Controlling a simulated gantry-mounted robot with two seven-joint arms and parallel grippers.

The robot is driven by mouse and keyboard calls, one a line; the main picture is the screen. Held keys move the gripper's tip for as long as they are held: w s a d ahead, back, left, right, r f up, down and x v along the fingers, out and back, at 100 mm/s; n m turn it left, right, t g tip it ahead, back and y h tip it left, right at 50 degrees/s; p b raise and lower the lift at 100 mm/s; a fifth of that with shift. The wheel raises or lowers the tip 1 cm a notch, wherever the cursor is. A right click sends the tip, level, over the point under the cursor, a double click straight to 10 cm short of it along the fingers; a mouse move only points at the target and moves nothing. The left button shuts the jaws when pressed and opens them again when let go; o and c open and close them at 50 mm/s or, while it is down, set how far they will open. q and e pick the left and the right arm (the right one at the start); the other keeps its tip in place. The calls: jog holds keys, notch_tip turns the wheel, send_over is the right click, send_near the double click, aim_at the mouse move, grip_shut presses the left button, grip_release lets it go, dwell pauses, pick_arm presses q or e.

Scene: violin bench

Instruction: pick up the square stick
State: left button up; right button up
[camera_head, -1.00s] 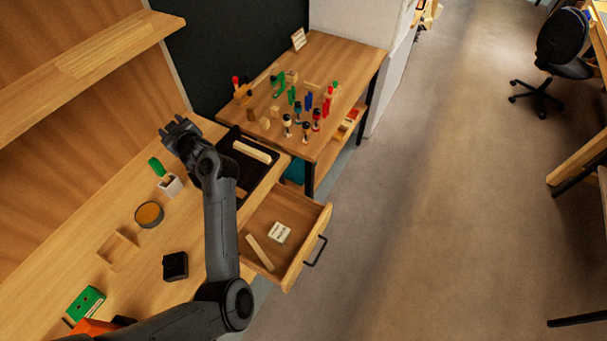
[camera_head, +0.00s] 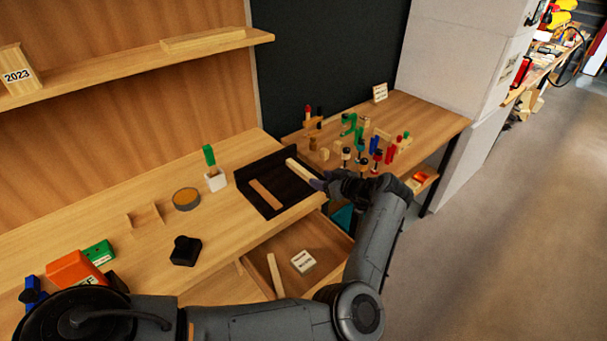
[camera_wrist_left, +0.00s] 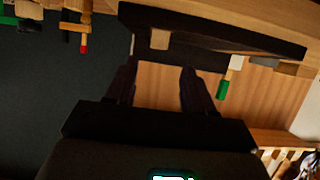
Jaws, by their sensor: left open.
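A pale square stick (camera_head: 303,170) lies along the right side of a black tray (camera_head: 243,180) on the bench. A flatter brown strip (camera_head: 265,194) lies in the tray to its left. My left gripper (camera_head: 319,182) is open and just beyond the tray's right edge, at the near end of the pale stick. Whether they touch is unclear. In the left wrist view the two fingers (camera_wrist_left: 160,85) are apart with nothing between them. A tan end face, seemingly the stick's (camera_wrist_left: 160,39), shows ahead against the dark tray. My right gripper is not in view.
Below the tray an open drawer (camera_head: 318,238) holds another pale stick (camera_head: 275,275) and a labelled block (camera_head: 303,262). A white pot (camera_head: 215,181) with a green-topped tool, a round tin (camera_head: 186,199) and a black block (camera_head: 185,251) stand left. Clamps crowd the side table (camera_head: 432,122).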

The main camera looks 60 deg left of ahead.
aim_at(309, 175)
pick_arm(q)
jog(key=shift+x, duration=1.2)
jog(key=x, duration=0.2)
jog(key=b+x, duration=0.1)
jog(key=x, duration=0.1)
jog(key=shift+w+a+f, duration=0.1)
jog(key=shift+w+f, duration=0.1)
jog(key=shift+c, duration=0.9)
grip_shut()
